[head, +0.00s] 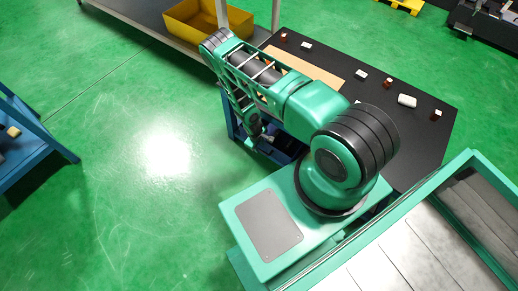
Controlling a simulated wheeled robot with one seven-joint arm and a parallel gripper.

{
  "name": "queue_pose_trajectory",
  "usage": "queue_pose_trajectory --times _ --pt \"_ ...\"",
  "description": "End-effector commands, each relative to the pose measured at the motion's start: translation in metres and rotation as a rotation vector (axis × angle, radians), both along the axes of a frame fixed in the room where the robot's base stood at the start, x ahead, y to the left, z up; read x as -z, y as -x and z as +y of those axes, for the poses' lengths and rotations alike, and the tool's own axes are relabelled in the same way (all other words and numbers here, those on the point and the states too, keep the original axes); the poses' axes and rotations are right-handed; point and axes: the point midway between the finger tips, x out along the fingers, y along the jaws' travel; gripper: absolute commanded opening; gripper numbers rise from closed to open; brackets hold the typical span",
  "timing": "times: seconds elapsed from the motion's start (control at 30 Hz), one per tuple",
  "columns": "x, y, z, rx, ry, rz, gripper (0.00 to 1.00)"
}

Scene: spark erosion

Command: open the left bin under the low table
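The low table (425,150) has a black top and stands behind and to the right of my arm. Blue parts (231,118) show below its left edge, and a dark opening lies beside them. They look like a bin or the table's frame; I cannot tell which. My arm reaches over the table's left side and bends down there. My gripper (262,137) is small and dark at the arm's lower end, close to the blue parts. I cannot see its fingers clearly, nor whether it touches anything. My arm hides much of the space under the table.
A brown board (310,65) and several small brown and white items lie on the tabletop. A yellow bin (205,20) sits on a grey bench (150,14) at the back. A blue rack (35,145) stands at the far left. The green floor between is clear.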

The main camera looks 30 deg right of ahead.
Motion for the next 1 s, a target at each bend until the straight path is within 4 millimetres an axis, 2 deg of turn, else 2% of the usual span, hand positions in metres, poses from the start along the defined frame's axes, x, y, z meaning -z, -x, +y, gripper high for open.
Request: queue_pose_trajectory --times 0.1,0.23,0.63,0.77,1.0 --pt "0.016 -0.001 -0.004 0.001 0.000 0.000 0.29" --pt "0.026 -0.001 -0.006 0.001 0.000 0.000 0.29" --pt "0.031 -0.002 -0.006 0.001 0.000 0.000 0.29" --pt "0.031 -0.002 -0.006 0.001 0.000 0.000 0.00" --pt "0.031 -0.001 -0.006 0.002 -0.001 0.001 0.00"
